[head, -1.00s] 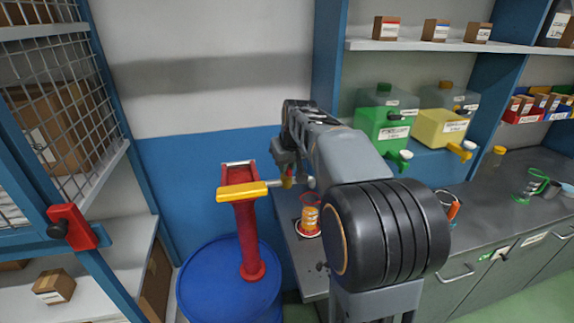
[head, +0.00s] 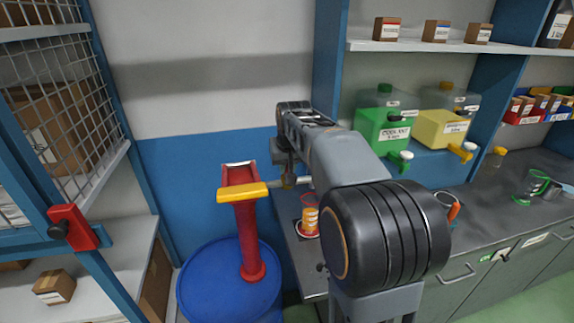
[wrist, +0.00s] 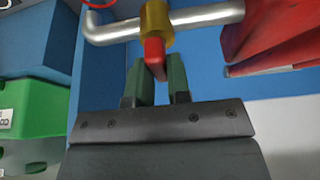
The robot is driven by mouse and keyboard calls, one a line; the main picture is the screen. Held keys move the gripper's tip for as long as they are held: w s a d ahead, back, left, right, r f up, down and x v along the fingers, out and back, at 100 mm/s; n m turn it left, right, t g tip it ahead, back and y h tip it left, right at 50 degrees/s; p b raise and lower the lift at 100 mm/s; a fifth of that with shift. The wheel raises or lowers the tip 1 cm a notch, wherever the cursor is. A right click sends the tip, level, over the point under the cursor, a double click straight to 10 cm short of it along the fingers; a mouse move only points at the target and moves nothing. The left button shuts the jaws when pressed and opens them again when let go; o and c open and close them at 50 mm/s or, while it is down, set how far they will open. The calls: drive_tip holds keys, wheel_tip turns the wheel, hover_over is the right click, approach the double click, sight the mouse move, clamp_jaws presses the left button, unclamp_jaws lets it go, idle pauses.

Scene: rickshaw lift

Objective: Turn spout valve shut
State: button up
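The spout valve has a brass body (wrist: 155,22) on a metal pipe and a red lever (wrist: 154,58), both in the wrist view. My gripper (wrist: 156,73) has its two green fingers on either side of the lever, with almost no gap, and seems closed on it. In the head view the brass valve (head: 288,181) shows just below my gripper (head: 287,168), and the lever is hidden. The spout pipe (head: 307,182) ends above an orange-filled beaker (head: 310,217) on the counter.
A red pump (head: 249,235) with a yellow bar (head: 242,192) stands on a blue drum (head: 215,285) at left. Green (head: 380,130) and yellow (head: 440,128) jugs sit on the shelf at right. A mesh cage (head: 65,110) is at far left.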

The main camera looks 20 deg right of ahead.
drive_tip(key=o, duration=0.4)
drive_tip(key=shift+o, duration=0.2)
drive_tip(key=v, duration=1.4)
drive_tip(key=shift+s+f, duration=0.1)
drive_tip(key=shift+f, duration=0.05)
